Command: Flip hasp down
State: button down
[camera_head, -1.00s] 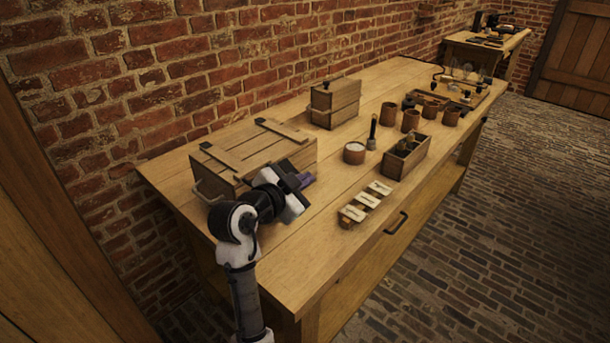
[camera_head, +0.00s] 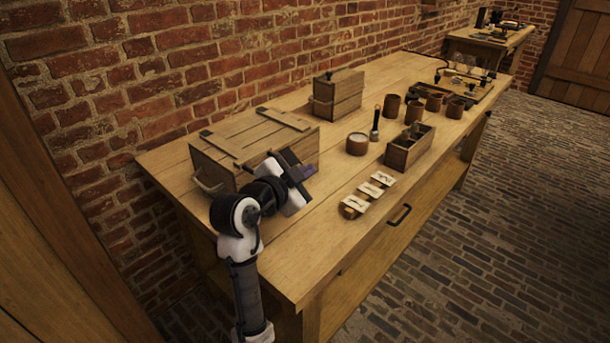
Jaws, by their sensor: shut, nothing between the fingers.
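A wooden chest (camera_head: 222,147) with a battened lid and a rope-like side handle stands at the near left of the workbench. Its lid is down. My gripper (camera_head: 308,173) is at the front face of the chest, near its right end, and is shut with nothing held. A purple part shows at the fingertip end. My gripper and wrist cover much of the chest's front, so the hasp is hidden and I cannot tell whether it is up or down, or whether the fingers touch it.
On the workbench (camera_head: 300,270), three small pale-topped blocks (camera_head: 369,194) lie to the right of my gripper. Behind them are a round pot (camera_head: 357,144), a dark upright tool (camera_head: 375,124), an open wooden box (camera_head: 408,150), a smaller lidded box (camera_head: 337,95) and several brown cups (camera_head: 412,110). Bare wood lies in front.

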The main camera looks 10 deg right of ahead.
jog(key=f+m+b, duration=0.1)
jog(key=b, duration=0.1)
jog(key=f+m+b, duration=0.1)
jog(key=b, duration=0.2)
jog(key=f+t+b, duration=0.1)
jog(key=b, duration=0.1)
jog(key=shift+w+a+f+m+b, duration=0.2)
jog(key=shift+w+f+m+b, duration=0.1)
jog(key=shift+f+m+b, duration=0.1)
jog(key=m+b, duration=0.1)
jog(key=b, duration=0.1)
jog(key=w+f+m+b, duration=0.1)
jog(key=b, duration=0.1)
jog(key=shift+a+f+t+b, duration=0.25)
jog(key=shift+a+t+b, duration=0.05)
jog(key=shift+a, duration=0.05)
jog(key=shift+w+a+f+m+b, duration=0.15)
jog(key=shift+m+b, duration=0.15)
jog(key=shift+b, duration=0.15)
jog(key=shift+w+a+b, duration=0.1)
jog(key=shift+w+b, duration=0.05)
jog(key=shift+b, duration=0.15)
